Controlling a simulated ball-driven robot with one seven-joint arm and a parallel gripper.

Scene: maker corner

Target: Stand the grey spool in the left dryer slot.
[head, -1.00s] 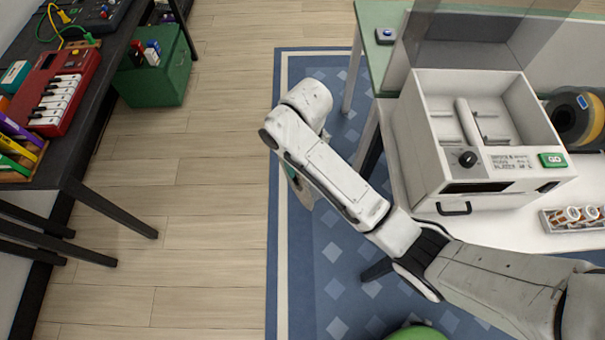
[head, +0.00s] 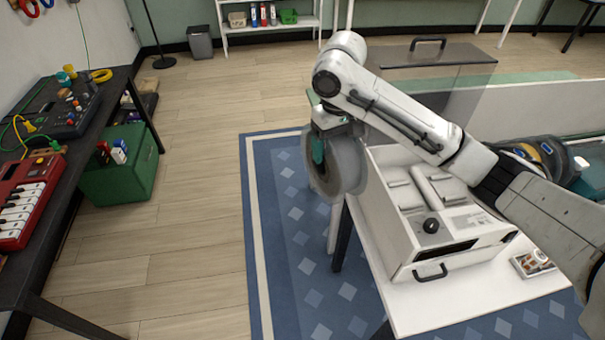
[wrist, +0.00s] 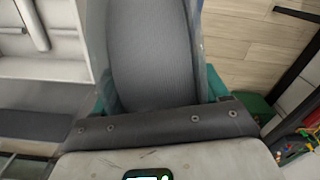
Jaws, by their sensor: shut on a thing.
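The grey spool (head: 347,165) hangs upright in my gripper (head: 318,148), above and just left of the dryer. My gripper's teal fingers are shut on it. In the wrist view the spool (wrist: 150,50) fills the middle, between the fingers of my gripper (wrist: 157,95). The dryer (head: 390,228) is a white open-topped box on a white table, with its clear lid raised. Pale bars or rollers show inside, and the spool and my arm cover parts of its left and right sides. The dryer's interior also shows in the wrist view (wrist: 45,65).
A dark spool (head: 530,155) stands right of the dryer, partly behind my arm. A small tray (head: 533,262) lies at the table's front right. A dark bench (head: 60,200) with a red keyboard (head: 22,205) and a green crate (head: 122,172) are left. Floor between is clear.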

